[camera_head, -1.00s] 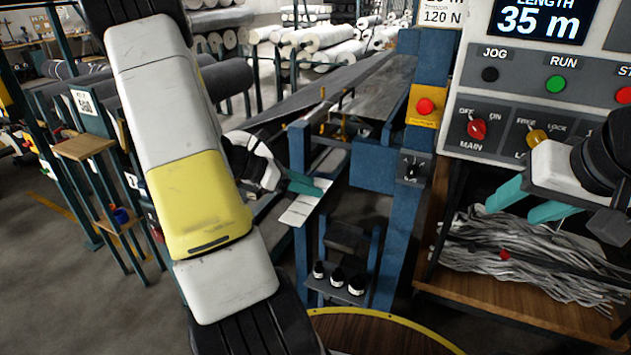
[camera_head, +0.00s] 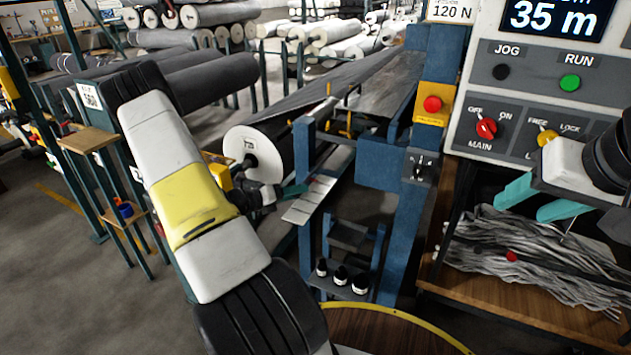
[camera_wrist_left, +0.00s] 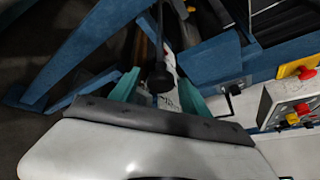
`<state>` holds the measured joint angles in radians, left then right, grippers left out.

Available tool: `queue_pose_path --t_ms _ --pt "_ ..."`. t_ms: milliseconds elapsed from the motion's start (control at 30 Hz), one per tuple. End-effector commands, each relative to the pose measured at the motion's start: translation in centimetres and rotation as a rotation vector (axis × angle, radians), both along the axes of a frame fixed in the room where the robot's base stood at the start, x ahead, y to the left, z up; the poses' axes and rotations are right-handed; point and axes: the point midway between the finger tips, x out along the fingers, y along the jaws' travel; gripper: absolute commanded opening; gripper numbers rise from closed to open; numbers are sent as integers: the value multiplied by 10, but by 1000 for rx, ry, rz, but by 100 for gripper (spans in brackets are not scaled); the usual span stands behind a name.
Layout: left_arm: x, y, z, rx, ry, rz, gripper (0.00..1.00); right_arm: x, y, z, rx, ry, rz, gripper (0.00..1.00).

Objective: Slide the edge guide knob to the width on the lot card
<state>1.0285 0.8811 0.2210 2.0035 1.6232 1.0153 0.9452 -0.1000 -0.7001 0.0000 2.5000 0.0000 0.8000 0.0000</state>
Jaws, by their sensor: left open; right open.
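My left gripper (camera_head: 294,190) is beside a pale scale plate (camera_head: 308,203) on the blue machine frame. In the left wrist view its teal fingers (camera_wrist_left: 160,90) are open. A black round knob on a dark stem (camera_wrist_left: 160,76) shows between them; I cannot tell if they touch it. This appears to be the edge guide knob; its reading is too small to tell. A white card (camera_head: 452,11), perhaps the lot card, is cut off at the top and shows "120 N". My right gripper (camera_head: 528,203) is open and empty before the control panel.
The control panel (camera_head: 540,80) with JOG, RUN and MAIN controls stands at right, above a shelf of grey strips (camera_head: 520,260). A red stop button (camera_head: 432,104) sits on the blue post. A large grey roll (camera_head: 262,150) lies behind my left gripper. Small black bottles (camera_head: 341,275) stand below.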

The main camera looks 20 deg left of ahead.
Motion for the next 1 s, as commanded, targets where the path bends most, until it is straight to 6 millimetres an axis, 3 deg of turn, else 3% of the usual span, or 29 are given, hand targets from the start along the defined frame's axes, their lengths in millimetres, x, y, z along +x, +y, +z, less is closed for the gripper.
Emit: queue_pose_path --t_ms 367,633,1000 --pt "6 -3 -2 2 0 -1 53 0 0 0 0 0 0 51" --pt "6 -3 -2 2 0 -1 0 0 0 0 0 0 0 51" --pt "6 -3 -2 2 0 -1 0 0 0 0 0 0 0 51"
